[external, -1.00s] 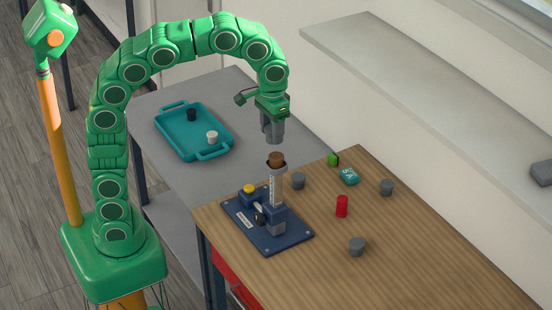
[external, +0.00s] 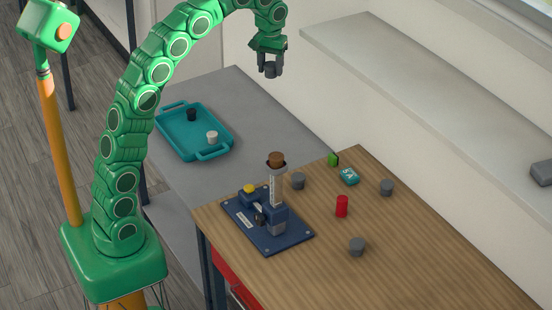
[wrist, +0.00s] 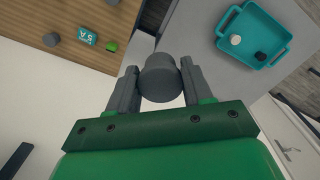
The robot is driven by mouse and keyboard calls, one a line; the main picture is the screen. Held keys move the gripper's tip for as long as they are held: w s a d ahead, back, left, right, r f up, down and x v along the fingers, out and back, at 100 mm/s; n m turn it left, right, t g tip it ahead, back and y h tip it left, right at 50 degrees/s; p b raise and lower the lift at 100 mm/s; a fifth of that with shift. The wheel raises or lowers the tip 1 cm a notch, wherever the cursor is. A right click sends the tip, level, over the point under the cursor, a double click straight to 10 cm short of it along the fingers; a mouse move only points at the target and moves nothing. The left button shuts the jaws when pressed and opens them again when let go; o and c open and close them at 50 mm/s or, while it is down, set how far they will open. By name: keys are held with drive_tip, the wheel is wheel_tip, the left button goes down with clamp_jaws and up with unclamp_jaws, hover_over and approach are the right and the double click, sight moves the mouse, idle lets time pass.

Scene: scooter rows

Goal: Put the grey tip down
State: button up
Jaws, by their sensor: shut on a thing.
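My gripper (external: 270,68) is high in the air, above and behind the blue device. It is shut on a grey tip (external: 271,72), a short dark grey cylinder. The wrist view shows this tip (wrist: 160,77) squeezed between the two grey fingers, clear of any surface. Other grey tips stand on the wooden table: one beside the device (external: 298,181), one at the right (external: 386,188) and one nearer the front (external: 357,246).
The blue device (external: 268,228) has an upright clear column topped by a brown piece (external: 276,159). A red cylinder (external: 342,206), a teal block (external: 348,176) and a green piece (external: 333,159) stand on the table. A teal tray (external: 172,144) holds a black and a white piece.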

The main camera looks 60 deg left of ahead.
drive_tip(key=s+a+f+n, duration=0.15)
drive_tip(key=a+n, duration=0.35)
drive_tip(key=a, duration=2.1)
hover_over(252, 133)
drive_tip(key=shift+w+f, duration=0.15)
drive_tip(key=shift+f, duration=21.6)
drive_tip(key=shift+f, duration=0.1)
drive_tip(key=o, duration=1)
